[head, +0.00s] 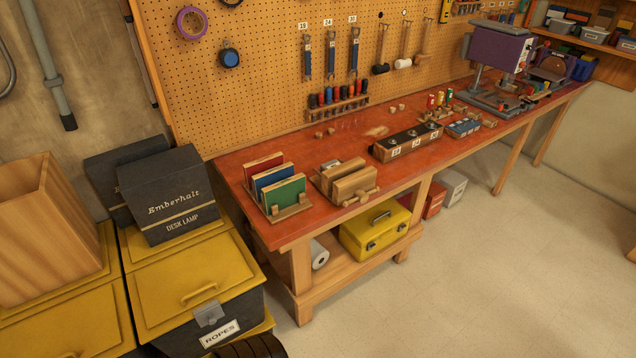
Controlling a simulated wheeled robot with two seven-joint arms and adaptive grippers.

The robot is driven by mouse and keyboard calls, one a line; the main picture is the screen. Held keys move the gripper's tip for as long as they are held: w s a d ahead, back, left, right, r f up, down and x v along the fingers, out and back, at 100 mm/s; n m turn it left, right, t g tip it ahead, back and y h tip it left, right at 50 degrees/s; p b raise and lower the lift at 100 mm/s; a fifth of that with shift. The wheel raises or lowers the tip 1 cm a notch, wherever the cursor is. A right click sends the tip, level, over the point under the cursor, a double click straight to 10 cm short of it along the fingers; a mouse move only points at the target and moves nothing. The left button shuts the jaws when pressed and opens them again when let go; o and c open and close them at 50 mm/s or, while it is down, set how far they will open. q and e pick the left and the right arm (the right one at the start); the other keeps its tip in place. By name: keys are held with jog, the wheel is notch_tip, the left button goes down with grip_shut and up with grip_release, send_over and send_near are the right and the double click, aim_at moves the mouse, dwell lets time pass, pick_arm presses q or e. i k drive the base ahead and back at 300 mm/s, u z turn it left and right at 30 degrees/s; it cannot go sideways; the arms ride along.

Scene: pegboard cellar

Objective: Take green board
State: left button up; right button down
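The green board (284,194) stands upright in a small wooden rack (291,212) at the near left end of the red workbench. It is the front one of three boards. A blue board (262,179) stands behind it, and a red board (250,168) stands behind the blue one. The lower edge of the green board sits behind the rack's front peg. Neither of my grippers is in view.
A wooden holder with brown boards (353,186) stands just right of the rack. Yellow-lidded bins (188,276) and dark lamp boxes (172,200) stand left of the bench. A yellow toolbox (374,230) sits on the lower shelf. The floor (470,280) in front is clear.

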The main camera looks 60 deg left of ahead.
aim_at(284, 192)
jog(key=u, duration=0.35)
jog(key=i, duration=1.3)
jog(key=u, duration=1.7)
jog(key=i, duration=0.8)
jog(key=u, duration=0.8)
